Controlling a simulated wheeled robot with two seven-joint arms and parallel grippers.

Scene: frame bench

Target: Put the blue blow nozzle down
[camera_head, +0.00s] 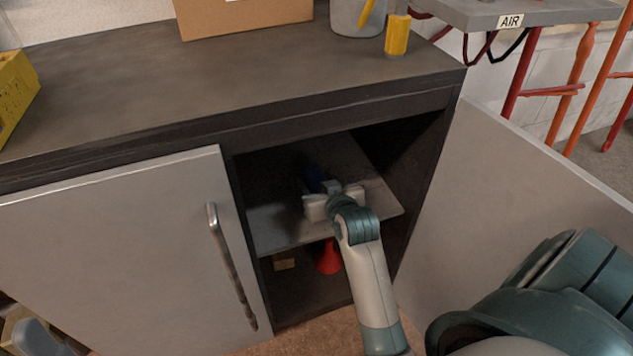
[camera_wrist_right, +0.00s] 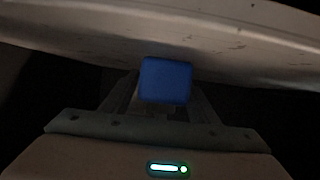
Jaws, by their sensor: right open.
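The blue blow nozzle (camera_head: 314,177) is on the shelf (camera_head: 272,232) inside the open cupboard, mostly hidden behind my right gripper (camera_head: 322,190). In the right wrist view the blue nozzle (camera_wrist_right: 166,80) shows as a rounded blue block between the two fingers of my right gripper (camera_wrist_right: 162,98). The fingers are open, one on each side of it. It is too dark to tell whether either finger touches it. My left gripper is not visible.
A red funnel-like thing (camera_head: 327,257) and a small tan box (camera_head: 285,263) stand below the shelf. The left cupboard door (camera_head: 120,260) is shut; the right door (camera_head: 530,190) stands open. Bench top (camera_head: 230,85) overhangs the opening.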

